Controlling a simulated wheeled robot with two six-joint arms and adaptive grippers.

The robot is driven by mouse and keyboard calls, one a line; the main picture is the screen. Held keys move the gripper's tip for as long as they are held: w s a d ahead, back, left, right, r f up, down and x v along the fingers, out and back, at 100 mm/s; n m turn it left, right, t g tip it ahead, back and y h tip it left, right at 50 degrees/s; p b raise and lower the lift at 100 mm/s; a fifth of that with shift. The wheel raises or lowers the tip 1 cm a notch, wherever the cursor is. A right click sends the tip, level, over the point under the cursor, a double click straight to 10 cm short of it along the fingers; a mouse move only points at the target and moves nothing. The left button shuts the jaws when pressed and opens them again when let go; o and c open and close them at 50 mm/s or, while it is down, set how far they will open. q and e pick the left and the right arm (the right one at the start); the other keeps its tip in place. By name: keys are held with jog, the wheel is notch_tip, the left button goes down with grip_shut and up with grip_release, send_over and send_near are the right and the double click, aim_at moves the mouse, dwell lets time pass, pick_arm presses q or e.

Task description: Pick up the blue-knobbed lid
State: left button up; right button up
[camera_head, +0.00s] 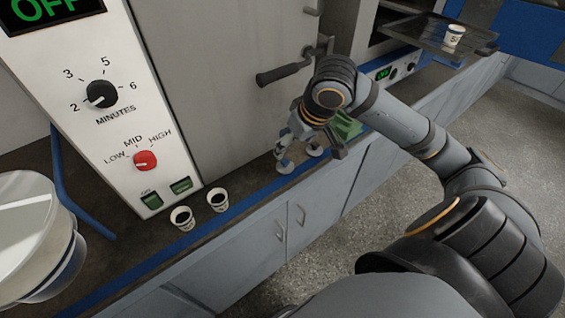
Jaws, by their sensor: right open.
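I cannot make out a blue-knobbed lid in this view. My right gripper (299,159) is open, low over the counter in front of the grey cabinet door. Its fingers point down and nothing shows between them. My right arm comes in from the lower right. My left gripper is out of view. A white machine panel (125,110) with a black minutes dial (102,94), a red speed knob (145,160) and a green OFF display stands on the left.
Two small cups (181,217) with dark contents stand on the counter below the panel. A round white container (35,240) is at the left edge. A green object (347,127) lies behind my right gripper. A dark tray (437,35) holds a white cup (453,36) at upper right.

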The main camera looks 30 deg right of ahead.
aim_at(286, 161)
jog(key=x, duration=0.4)
jog(key=shift+b, duration=0.35)
jog(key=shift+w+f, duration=0.1)
jog(key=shift+f, duration=0.25)
jog(key=x, duration=0.1)
jog(key=b+x, duration=0.1)
jog(key=x, duration=0.3)
jog(key=shift+s+a+f+b, duration=0.1)
jog(key=shift+s+f+b, duration=0.1)
jog(key=shift+b, duration=0.15)
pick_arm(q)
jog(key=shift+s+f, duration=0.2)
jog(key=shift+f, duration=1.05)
pick_arm(e)
jog(key=shift+r, duration=0.1)
jog(key=shift+c, duration=0.9)
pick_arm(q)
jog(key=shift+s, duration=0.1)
pick_arm(e)
jog(key=c, duration=0.8)
